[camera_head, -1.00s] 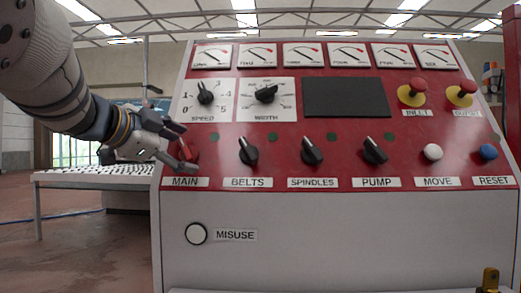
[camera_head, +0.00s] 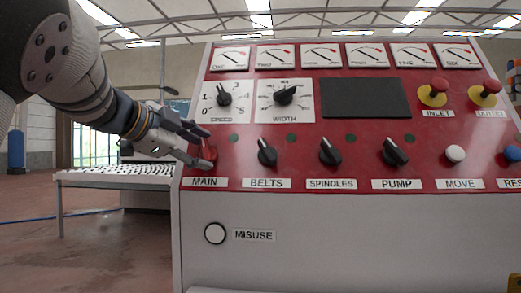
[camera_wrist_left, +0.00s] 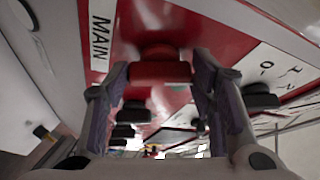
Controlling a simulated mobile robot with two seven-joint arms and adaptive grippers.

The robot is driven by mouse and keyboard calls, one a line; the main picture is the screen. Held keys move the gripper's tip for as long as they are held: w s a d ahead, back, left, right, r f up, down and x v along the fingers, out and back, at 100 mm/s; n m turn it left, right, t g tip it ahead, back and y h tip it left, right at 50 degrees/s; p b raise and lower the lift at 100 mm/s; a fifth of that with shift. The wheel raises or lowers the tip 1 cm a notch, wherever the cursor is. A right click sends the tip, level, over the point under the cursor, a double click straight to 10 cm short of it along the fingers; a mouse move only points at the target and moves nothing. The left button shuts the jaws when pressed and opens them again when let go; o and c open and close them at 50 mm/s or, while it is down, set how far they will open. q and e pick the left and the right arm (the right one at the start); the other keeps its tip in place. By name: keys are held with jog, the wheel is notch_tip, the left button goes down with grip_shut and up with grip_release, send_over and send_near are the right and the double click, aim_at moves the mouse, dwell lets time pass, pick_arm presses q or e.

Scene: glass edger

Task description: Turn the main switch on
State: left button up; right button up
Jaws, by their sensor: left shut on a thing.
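The main switch (camera_head: 209,155) is a red knob above the MAIN label (camera_head: 204,182), at the lower left of the red control panel. My left gripper (camera_head: 205,147) reaches it from the left, with one finger above the knob and one below it, partly hiding it. In the left wrist view the red knob (camera_wrist_left: 160,70) sits between the two fingers, beside the MAIN label (camera_wrist_left: 101,35). The left gripper is shut on it. The knob's exact angle is hard to tell. My right gripper is not in view.
The black BELTS (camera_head: 267,153), SPINDLES (camera_head: 329,152) and PUMP (camera_head: 395,152) knobs stand in a row to the right. The SPEED dial (camera_head: 223,97) is above the switch. A low white table (camera_head: 110,180) stands at left.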

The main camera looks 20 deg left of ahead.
pick_arm(q)
jog(key=m+g, duration=0.1)
jog(key=m, duration=0.1)
jog(key=m+g, duration=0.1)
jog(key=m, duration=0.2)
jog(key=shift+w+r+m, duration=0.2)
jog(key=shift+m, duration=0.1)
jog(key=shift+w+m+g, duration=0.15)
jog(key=shift+m+g, duration=0.95)
jog(key=shift+m, duration=0.8)
jog(key=o, duration=1.1)
jog(key=shift+o, duration=0.2)
jog(key=shift+r, duration=0.1)
jog(key=shift+r, duration=0.1)
jog(key=v, duration=1.1)
jog(key=shift+s+r, duration=0.25)
jog(key=shift+s, duration=0.05)
